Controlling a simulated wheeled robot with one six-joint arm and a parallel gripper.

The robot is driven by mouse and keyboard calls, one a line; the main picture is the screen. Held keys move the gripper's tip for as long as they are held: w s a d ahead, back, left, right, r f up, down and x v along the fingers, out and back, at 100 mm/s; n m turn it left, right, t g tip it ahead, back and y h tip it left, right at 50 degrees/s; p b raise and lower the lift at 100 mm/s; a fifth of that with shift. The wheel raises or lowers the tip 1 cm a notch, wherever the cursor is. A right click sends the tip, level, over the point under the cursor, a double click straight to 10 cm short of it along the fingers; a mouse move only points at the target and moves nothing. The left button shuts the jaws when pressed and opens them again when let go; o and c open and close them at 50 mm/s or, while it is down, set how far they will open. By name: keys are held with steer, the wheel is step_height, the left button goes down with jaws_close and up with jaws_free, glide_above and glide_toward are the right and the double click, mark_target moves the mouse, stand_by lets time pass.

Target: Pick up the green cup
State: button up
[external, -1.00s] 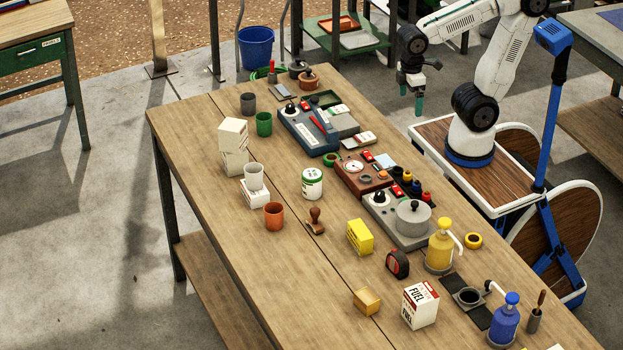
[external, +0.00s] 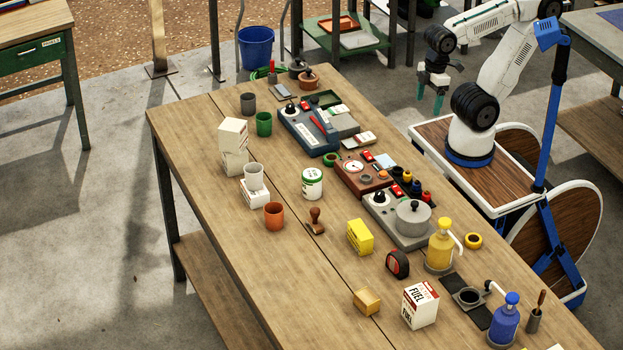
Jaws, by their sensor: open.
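The green cup (external: 264,124) stands upright on the wooden table (external: 290,262), toward its far end, just left of a blue-grey device. A dark grey cup (external: 248,103) stands just behind it. My gripper (external: 430,100) hangs beyond the table's right edge, well to the right of the green cup and apart from everything. Its green fingers point down, open and empty.
Stacked white boxes (external: 232,145), a clear cup (external: 253,176) and an orange cup (external: 274,216) stand nearer. The table's left strip is clear.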

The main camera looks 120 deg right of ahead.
steer(key=w+m+t+y, duration=0.2)
steer(key=w+t, duration=0.2)
steer(key=w, duration=1.5)
steer(key=w+d+f+m+t+h, duration=0.1)
steer(key=w+d+m+t, duration=0.1)
steer(key=w+d, duration=0.35)
steer(key=w+d+m+t+h, duration=0.1)
steer(key=w+d+t, duration=0.1)
steer(key=w, duration=0.6)
steer(key=m+g+h, duration=0.5)
steer(key=m+h, duration=0.3)
steer(key=h, duration=0.3)
glide_toward(260, 119)
steer(key=shift+w+d+f, duration=0.25)
steer(key=shift+w+f, duration=0.15)
steer(key=shift+w, duration=0.3)
steer(key=shift+d+f+m+h, duration=0.2)
steer(key=shift+d+m+h, duration=0.1)
steer(key=x, duration=0.7)
steer(key=shift+s+d+f, duration=0.1)
steer(key=shift+d, duration=0.05)
steer(key=c, duration=1.1)
